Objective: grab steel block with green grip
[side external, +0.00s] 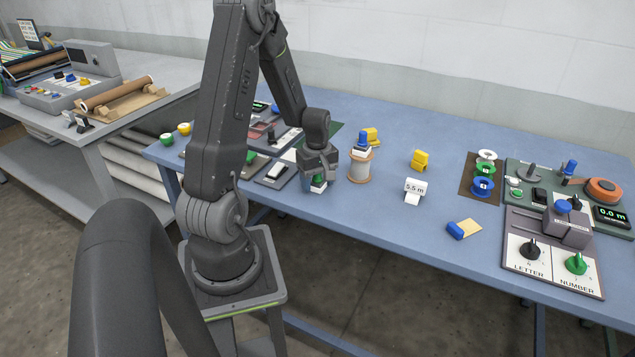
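A block with a green grip (318,182) is on the blue table near its front edge. It looks like the steel block, with a pale lower part showing under the green. My gripper (319,178) points down right over it, with its fingers around or beside the green part. The gripper hides much of the block. I cannot tell whether the fingers touch the grip or are closed on it.
A "5.5 m" sign (415,188) and yellow pieces (419,160) are farther right. A panel with LETTER and NUMBER knobs (551,262) is at the right end. The table's middle front is mostly clear.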

